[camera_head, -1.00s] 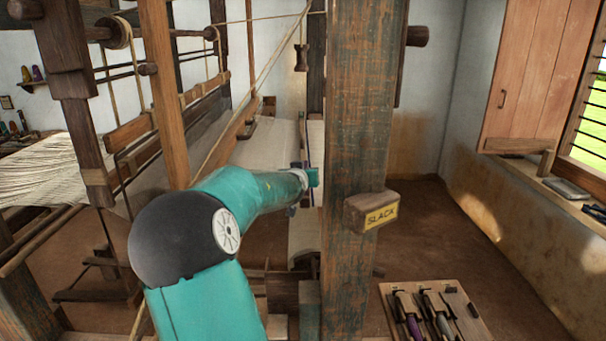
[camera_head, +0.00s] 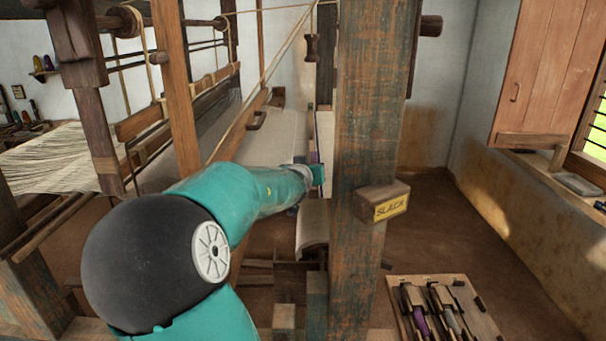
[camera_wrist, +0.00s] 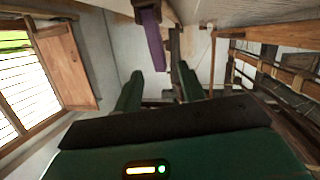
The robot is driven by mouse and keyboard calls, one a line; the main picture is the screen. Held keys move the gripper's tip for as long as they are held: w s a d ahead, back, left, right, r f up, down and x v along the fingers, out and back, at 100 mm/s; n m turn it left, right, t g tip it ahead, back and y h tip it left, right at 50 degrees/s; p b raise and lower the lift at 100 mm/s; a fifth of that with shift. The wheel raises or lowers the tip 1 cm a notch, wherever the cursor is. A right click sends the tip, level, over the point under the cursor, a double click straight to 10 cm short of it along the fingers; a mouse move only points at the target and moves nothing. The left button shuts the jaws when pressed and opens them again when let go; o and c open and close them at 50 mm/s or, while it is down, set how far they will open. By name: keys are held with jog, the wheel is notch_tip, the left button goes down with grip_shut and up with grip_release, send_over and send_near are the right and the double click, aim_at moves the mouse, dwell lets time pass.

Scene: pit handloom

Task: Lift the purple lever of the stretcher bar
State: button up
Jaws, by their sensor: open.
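The purple lever (camera_wrist: 154,42) hangs into the top of the wrist view from a dark brown piece, which seems to be the stretcher bar (camera_wrist: 146,7). My gripper (camera_wrist: 159,84) is open and empty. Its two dark green fingers stand on either side of the lever's line, with the lever's end just above the gap in the picture. I cannot tell whether they touch it. In the head view my gripper (camera_head: 318,174) is at the cloth (camera_head: 285,135), partly hidden by the thick post. Only a thin purple-blue strip shows beside it there.
A thick worn post (camera_head: 365,130) with a block marked SLACK (camera_head: 382,202) stands right beside my gripper. Loom beams and cords (camera_head: 180,90) stand to the left. A tool board (camera_head: 460,300) lies at the lower right. Floor behind the post is clear.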

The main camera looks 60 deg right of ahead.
jog(key=v, duration=0.6)
jog(key=shift+a, duration=0.15)
dwell(0.4)
jog(key=shift+s, duration=0.1)
